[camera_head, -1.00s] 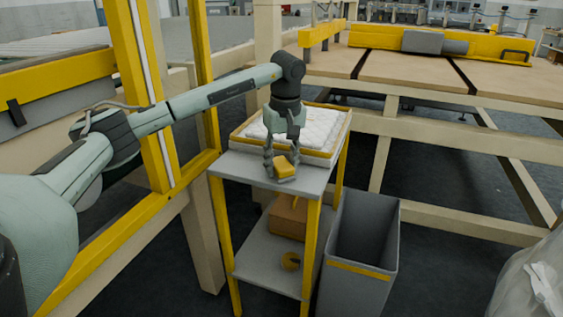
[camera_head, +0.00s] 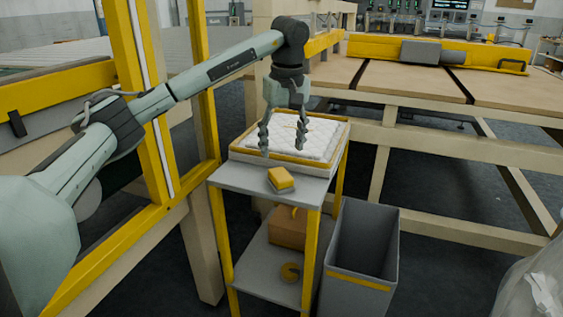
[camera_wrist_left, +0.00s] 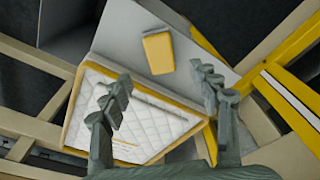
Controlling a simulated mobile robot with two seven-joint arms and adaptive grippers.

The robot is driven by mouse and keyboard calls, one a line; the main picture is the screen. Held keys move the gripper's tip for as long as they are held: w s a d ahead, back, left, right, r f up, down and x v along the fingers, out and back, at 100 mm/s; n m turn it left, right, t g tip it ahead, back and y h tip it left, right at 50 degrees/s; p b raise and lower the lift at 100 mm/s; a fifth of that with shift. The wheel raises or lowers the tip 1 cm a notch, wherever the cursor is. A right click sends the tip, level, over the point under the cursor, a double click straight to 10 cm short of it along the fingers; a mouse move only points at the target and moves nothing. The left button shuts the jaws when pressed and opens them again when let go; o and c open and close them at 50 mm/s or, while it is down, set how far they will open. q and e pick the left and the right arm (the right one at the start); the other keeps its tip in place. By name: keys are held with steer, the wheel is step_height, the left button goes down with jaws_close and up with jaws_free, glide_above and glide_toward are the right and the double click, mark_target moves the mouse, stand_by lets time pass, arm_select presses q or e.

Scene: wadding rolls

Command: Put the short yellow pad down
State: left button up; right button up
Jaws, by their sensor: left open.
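The short yellow pad (camera_head: 281,180) lies on the grey top of the small cart (camera_head: 240,177), near its front edge, with a grey underside showing. It also shows in the left wrist view (camera_wrist_left: 158,53), apart from both fingers. My right gripper is not in view.
A yellow-edged tray (camera_head: 238,149) with a white quilted pad (camera_head: 318,140) sits behind the yellow pad. A grey bin (camera_head: 361,240) stands to the right of the cart.

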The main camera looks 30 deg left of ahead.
arm_select(q)
steer(key=r, duration=0.3)
steer(key=shift+s+d+r, duration=0.1)
steer(key=shift+d+r, duration=0.1)
steer(key=shift+r, duration=0.1)
stand_by(0.3)
